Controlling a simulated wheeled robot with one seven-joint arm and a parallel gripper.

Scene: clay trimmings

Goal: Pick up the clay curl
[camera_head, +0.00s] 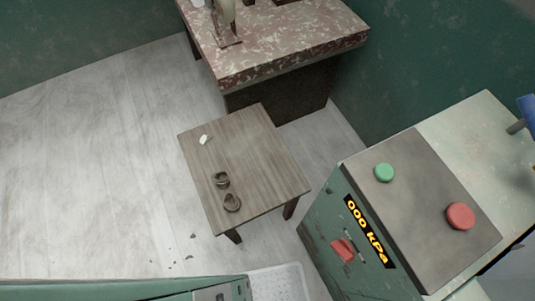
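Two dark grey-brown curled pieces that look like clay curls lie on a small wooden table (262,165). The upper clay curl (221,180) and the lower clay curl (232,203) are close together near the table's lower left edge. I cannot tell from here how they differ. My gripper is not in view.
A small white piece (204,139) lies farther up the wooden table. A mottled red-topped bench (285,45) stands behind it. A green machine (350,225) with green and red buttons stands at right. Dark crumbs (188,257) lie on the pale floor, which is open at left.

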